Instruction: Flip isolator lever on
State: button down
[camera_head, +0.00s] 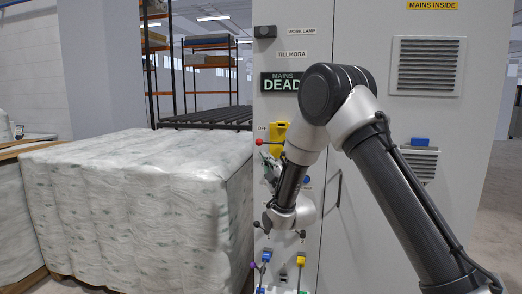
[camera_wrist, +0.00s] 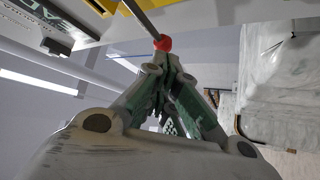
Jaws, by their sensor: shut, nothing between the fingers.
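The isolator lever is a thin rod ending in a red knob (camera_head: 259,142), sticking out to the left from a yellow plate (camera_head: 278,132) on the grey cabinet. A small label reading OFF sits left of the plate. My gripper (camera_head: 265,160) points up, just below the rod and knob. In the wrist view the red knob (camera_wrist: 162,43) appears just beyond the tips of my gripper (camera_wrist: 168,68), with the rod running to the top edge. The fingers are shut and empty. Whether they touch the knob I cannot tell. My arm hides part of the panel.
A sign (camera_head: 283,82) reads MAINS DEAD. Below my wrist the panel carries small levers with purple (camera_head: 266,256) and dark knobs. A large wrapped white stack (camera_head: 140,205) stands close on the left. Vents (camera_head: 427,66) are on the cabinet's right door.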

aim_at(257, 141)
jog(key=shift+x, duration=2.7)
jog(key=shift+w+r+m, duration=0.1)
jog(key=shift+m, duration=0.2)
jog(key=shift+r+m, duration=0.2)
jog(key=shift+m, duration=0.1)
